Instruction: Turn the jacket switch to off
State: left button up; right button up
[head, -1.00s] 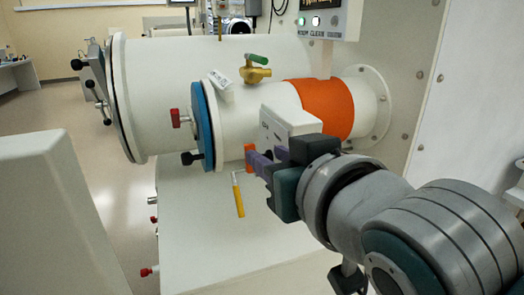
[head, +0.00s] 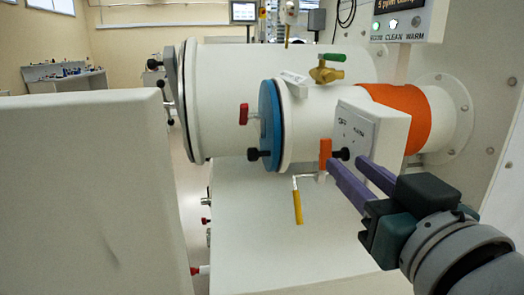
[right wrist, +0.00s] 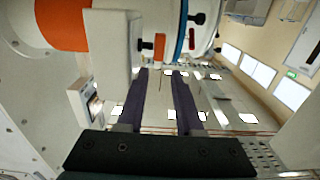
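The jacket switch is a white box (head: 370,128) with OFF and WARM style lettering, beside the orange jacket band (head: 408,112). Its orange handle (head: 325,153) stands upright on a black shaft (head: 341,154). In the right wrist view the box (right wrist: 108,50) and orange handle (right wrist: 160,45) show above the fingertips. My right gripper (head: 346,162) has two purple fingers, parted and empty. Its tips are close to the handle, just right of it in the head view; contact cannot be told. The right gripper (right wrist: 160,72) also shows open in the wrist view. My left gripper is out of view.
A yellow valve handle (head: 297,205) hangs below the small chamber. A green-handled brass valve (head: 328,70) sits above. A large white block (head: 85,190) fills the left foreground.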

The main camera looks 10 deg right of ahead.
aim_at(327, 142)
jog(key=w, duration=0.9)
jog(key=shift+w+r, duration=0.1)
jog(key=shift+w, duration=0.05)
grip_shut()
